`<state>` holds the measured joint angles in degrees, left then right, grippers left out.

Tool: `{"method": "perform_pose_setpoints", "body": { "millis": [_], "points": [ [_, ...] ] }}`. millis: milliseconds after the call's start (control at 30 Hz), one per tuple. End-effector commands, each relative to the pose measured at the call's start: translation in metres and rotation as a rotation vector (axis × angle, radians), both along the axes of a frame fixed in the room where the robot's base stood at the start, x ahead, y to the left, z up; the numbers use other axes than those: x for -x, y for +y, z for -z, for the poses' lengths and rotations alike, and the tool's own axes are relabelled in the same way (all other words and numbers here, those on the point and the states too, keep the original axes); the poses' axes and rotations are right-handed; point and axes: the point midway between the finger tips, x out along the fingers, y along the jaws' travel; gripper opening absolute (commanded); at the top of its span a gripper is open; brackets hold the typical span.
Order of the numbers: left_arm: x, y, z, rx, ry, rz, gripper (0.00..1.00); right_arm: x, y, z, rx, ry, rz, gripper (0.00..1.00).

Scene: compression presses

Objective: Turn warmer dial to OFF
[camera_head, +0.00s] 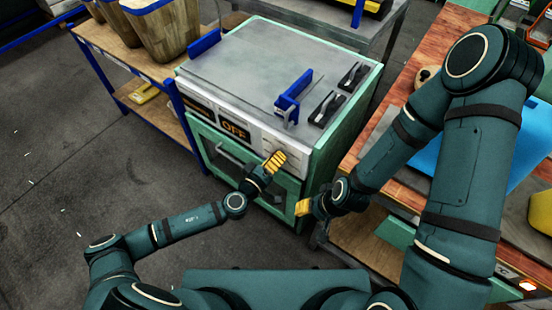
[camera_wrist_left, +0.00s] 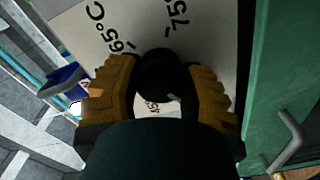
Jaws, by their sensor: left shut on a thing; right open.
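The warmer (camera_head: 265,65) is a green cabinet with a grey metal top and a light front panel. Its display (camera_head: 235,130) reads "OFF" in orange letters. The black round dial (camera_wrist_left: 158,75) sits on the white panel in the left wrist view, with the marks "65°C" and "75" printed beside it. My left gripper (camera_wrist_left: 165,92) has its yellow fingers on both sides of the dial, shut on it. In the head view my left gripper (camera_head: 274,162) is at the right of the front panel and hides the dial. My right gripper (camera_head: 303,207) is open and empty, lower and to the right.
A wooden shelf unit (camera_head: 105,40) with baskets (camera_head: 165,30) stands at the left. A wooden bench (camera_head: 405,83) stands close on the right. The floor (camera_head: 80,170) at left is clear.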

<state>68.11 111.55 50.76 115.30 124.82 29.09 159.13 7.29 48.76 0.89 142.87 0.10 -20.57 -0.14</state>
Motion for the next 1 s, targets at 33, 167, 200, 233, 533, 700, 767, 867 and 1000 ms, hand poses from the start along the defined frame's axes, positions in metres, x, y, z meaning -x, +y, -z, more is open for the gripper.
{"method": "perform_pose_setpoints", "body": {
  "millis": [33,167,200,233,533,700,767,867,1000],
  "points": [
    [-0.001,0.001,-0.001,0.000,-0.002,-0.003,0.05,0.000,0.000,0.000,0.000,0.000,0.000,0.47],
    [-0.001,0.001,-0.001,0.000,-0.002,-0.003,0.75,0.000,0.000,0.000,0.000,0.000,0.000,0.47],
    [-0.001,0.001,-0.001,0.000,-0.001,-0.002,0.75,0.000,0.000,0.000,0.000,0.000,0.000,0.47],
    [0.000,0.001,-0.001,0.000,-0.001,-0.002,0.75,0.000,0.000,0.000,0.000,0.000,0.000,0.47],
    [0.002,0.003,0.000,-0.002,-0.001,-0.002,0.75,0.000,0.000,0.000,0.000,0.000,0.000,0.47],
    [0.020,0.016,0.000,-0.001,0.000,-0.003,0.75,0.000,0.000,0.000,0.000,0.000,0.000,0.47],
    [0.029,0.023,0.000,-0.002,0.000,-0.004,0.75,0.000,0.000,0.000,0.000,0.000,0.000,0.47],
    [0.046,0.036,0.000,-0.002,-0.001,-0.005,0.75,0.000,0.000,0.000,0.000,0.000,0.000,0.47],
    [0.068,0.052,0.000,-0.002,-0.001,-0.005,0.75,0.000,0.000,0.000,0.000,0.000,0.000,0.47]
  ]
}}
